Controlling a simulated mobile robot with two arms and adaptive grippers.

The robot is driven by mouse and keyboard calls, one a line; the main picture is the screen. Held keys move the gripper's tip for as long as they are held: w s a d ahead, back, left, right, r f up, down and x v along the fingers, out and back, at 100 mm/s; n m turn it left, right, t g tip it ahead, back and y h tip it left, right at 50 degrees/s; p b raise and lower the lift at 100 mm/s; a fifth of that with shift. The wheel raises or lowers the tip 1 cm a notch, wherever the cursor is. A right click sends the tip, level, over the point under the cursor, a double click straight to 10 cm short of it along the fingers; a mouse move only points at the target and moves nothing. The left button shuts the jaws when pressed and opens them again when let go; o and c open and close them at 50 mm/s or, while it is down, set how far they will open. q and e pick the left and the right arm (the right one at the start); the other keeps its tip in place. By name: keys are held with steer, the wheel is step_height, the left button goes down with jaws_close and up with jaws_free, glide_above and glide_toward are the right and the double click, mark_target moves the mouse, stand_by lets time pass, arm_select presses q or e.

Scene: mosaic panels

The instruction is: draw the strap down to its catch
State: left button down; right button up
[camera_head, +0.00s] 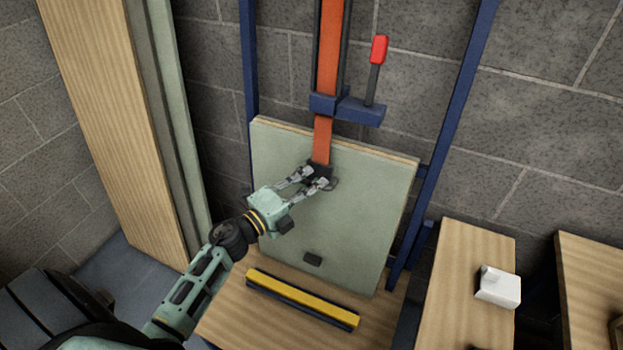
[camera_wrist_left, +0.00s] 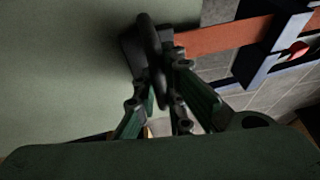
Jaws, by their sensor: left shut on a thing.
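An orange strap (camera_head: 322,140) comes down from a blue frame and hangs over the upper part of a pale green panel (camera_head: 350,205). At its lower end is a dark end piece (camera_head: 320,174). My left gripper (camera_head: 316,181) is shut on this end piece, in front of the panel. The left wrist view also shows the end piece (camera_wrist_left: 138,48) between the fingers and the strap (camera_wrist_left: 215,38) running off to the right. My right gripper is not in view.
A blue bracket with a red-handled lever (camera_head: 378,50) stands above the panel. A yellow-topped bar (camera_head: 302,297) lies along the wooden ledge below. A white block (camera_head: 498,287) rests on a wooden surface at right. Tall boards (camera_head: 115,110) stand at left.

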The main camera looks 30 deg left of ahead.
arm_select(q)
steer(key=shift+f, duration=0.5)
steer(key=shift+r, duration=0.1)
steer(key=c, duration=1.8)
jaws_free()
steer(key=v, duration=1.2)
steer(key=shift+r, duration=0.1)
